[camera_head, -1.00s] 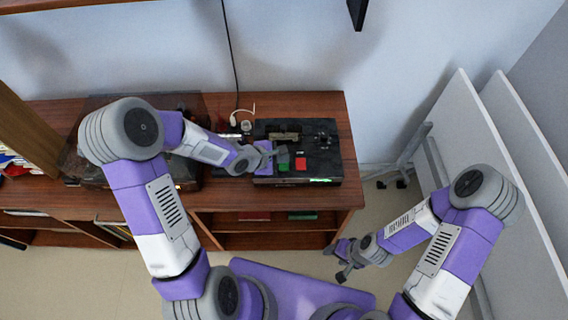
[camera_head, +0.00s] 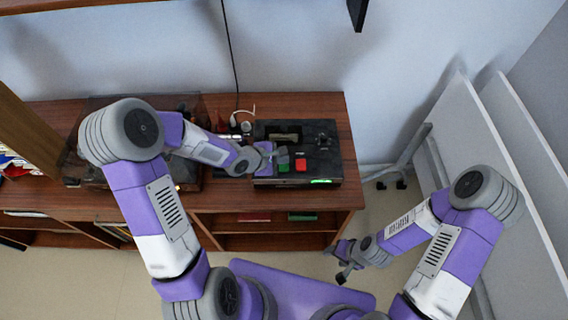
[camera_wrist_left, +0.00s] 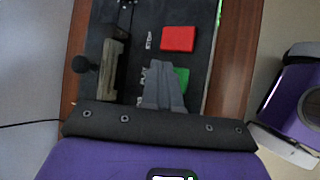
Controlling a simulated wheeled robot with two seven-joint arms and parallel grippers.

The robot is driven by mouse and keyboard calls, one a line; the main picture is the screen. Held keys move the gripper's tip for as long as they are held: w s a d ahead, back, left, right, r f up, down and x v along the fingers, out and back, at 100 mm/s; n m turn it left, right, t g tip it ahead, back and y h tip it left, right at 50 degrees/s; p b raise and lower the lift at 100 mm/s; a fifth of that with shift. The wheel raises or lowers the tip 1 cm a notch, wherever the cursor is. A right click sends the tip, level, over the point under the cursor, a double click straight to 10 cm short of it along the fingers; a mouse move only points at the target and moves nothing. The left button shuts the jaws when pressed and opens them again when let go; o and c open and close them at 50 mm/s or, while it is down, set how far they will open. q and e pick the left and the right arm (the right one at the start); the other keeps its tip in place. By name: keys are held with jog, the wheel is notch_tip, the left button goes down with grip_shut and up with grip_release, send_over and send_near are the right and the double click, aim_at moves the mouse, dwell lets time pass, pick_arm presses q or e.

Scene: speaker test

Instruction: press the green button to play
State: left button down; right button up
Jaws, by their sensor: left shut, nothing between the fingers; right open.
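The black player box (camera_head: 325,135) sits on the wooden cabinet top and carries a green button (camera_head: 284,167) and a red button (camera_head: 300,164). My left gripper (camera_head: 283,156) is shut and empty, with its fingertips right at the green button. In the left wrist view the closed fingers (camera_wrist_left: 163,85) partly cover the green button (camera_wrist_left: 182,76), and the red button (camera_wrist_left: 178,38) is clear of them. I cannot tell whether the fingertips touch the green button. My right gripper (camera_head: 338,262) is open and empty, low in front of the cabinet's right end.
A turntable-like box with a clear cover (camera_head: 188,180) stands left of the player, partly behind my left arm. The cabinet (camera_head: 335,105) has open shelves below. White panels (camera_head: 470,150) stand at the right. A lit green strip (camera_head: 320,181) shows on the player's front edge.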

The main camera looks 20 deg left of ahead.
aim_at(282, 166)
pick_arm(q)
jog(key=shift+f, duration=0.1)
dwell(0.7)
jog(key=shift+f, duration=0.35)
jog(key=shift+f+b, duration=0.3)
jog(key=shift+f, duration=0.2)
dwell(0.6)
dwell(0.4)
jog(key=shift+r+p, duration=0.95)
jog(key=shift+p, duration=0.2)
notch_tip(282, 166, up, 5)
jog(key=p, duration=0.5)
jog(key=shift+r+p, duration=0.1)
jog(key=shift+p, duration=0.2)
